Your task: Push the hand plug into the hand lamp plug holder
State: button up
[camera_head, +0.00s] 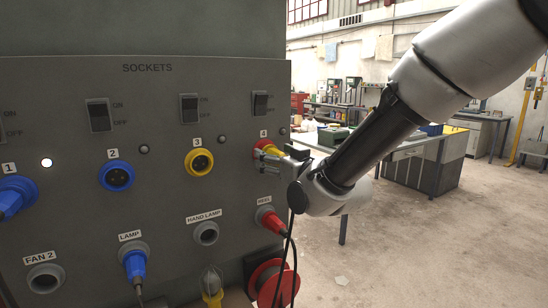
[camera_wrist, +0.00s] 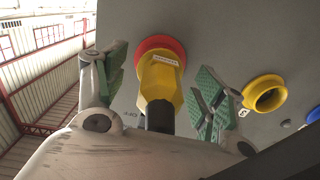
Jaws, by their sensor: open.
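The yellow hand plug (camera_wrist: 160,82), with a small label and a dark cable end, sits in the red-ringed socket 4 (camera_wrist: 148,42). In the head view, socket 4 (camera_head: 262,147) is at the panel's right edge and my gripper partly covers the plug. My gripper (camera_head: 270,158) is at this socket; in the wrist view its green-padded fingers (camera_wrist: 163,75) stand apart on either side of the plug, with visible gaps. The grey hand lamp plug holder (camera_head: 206,233) is an empty round opening below socket 3, under the HAND LAMP label.
Yellow socket 3 (camera_head: 199,162) and blue socket 2 (camera_head: 116,176) are empty. A red plug (camera_head: 271,220) sits in the reel holder, a blue plug (camera_head: 135,264) in the lamp holder. A red cable reel (camera_head: 272,285) and a caged lamp (camera_head: 212,285) are below. Dark cables hang by my gripper.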

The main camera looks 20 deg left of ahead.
dwell(0.9)
grip_shut()
jog(key=shift+v, duration=2.9)
jog(key=shift+s+d, duration=0.1)
jog(key=shift+s, duration=0.05)
jog(key=shift+v, duration=2.4)
